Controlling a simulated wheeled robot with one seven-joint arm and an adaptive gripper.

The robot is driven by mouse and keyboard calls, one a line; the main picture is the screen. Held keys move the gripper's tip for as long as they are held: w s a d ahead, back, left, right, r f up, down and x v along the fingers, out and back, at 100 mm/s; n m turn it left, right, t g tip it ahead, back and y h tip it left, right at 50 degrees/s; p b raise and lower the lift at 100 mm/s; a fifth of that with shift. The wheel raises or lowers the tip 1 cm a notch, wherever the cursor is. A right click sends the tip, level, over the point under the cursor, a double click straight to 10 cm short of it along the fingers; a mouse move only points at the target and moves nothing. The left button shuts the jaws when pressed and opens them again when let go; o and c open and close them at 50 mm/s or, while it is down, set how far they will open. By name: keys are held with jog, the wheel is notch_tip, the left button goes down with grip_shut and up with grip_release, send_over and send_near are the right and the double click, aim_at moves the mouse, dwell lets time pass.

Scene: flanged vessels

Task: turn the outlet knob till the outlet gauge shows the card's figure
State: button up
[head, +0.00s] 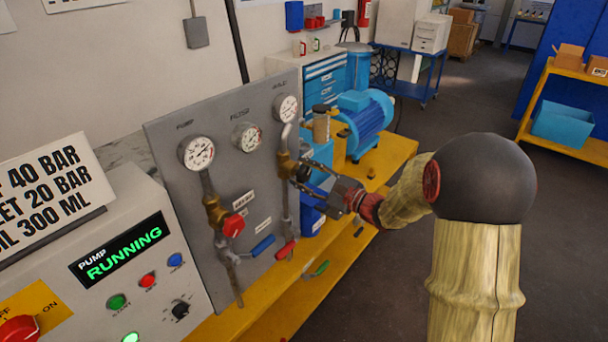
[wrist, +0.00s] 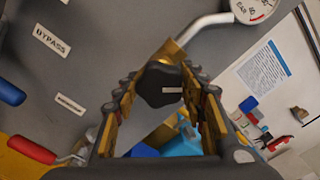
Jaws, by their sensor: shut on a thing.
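The outlet knob is black and lobed with a white mark, and shows in the wrist view (wrist: 163,86) between my gripper's fingers (wrist: 165,98). In the head view my gripper (head: 312,184) reaches from the right to the brass valve (head: 285,165) on the grey panel and is shut on the knob. The outlet gauge (head: 286,108) is the rightmost dial, above that valve; its needle is too small to read. Its edge also shows in the wrist view (wrist: 256,8). The card (head: 45,190) is cut off at left; its lines end "40 BAR", "ET 20 BAR" and "IL 300 ML".
A pump gauge (head: 197,152) and a middle gauge (head: 246,137) sit further left on the panel. A red knob (head: 233,225) and red and blue levers stick out below. The display (head: 122,249) reads "PUMP RUNNING". A blue motor (head: 365,115) stands behind my gripper.

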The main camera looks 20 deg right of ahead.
jog(key=shift+m, duration=0.3)
jog(key=m+p, duration=0.3)
jog(key=shift+r+m+p, duration=0.15)
jog(key=shift+m+p, duration=0.15)
jog(key=m+p, duration=0.9)
jog(key=m, duration=0.1)
jog(key=shift+p, duration=0.3)
jog(key=m+p, duration=0.4)
jog(key=shift+m, duration=0.3)
jog(key=o, duration=1.2)
jog(key=shift+c, duration=0.2)
jog(key=shift+f, duration=0.2)
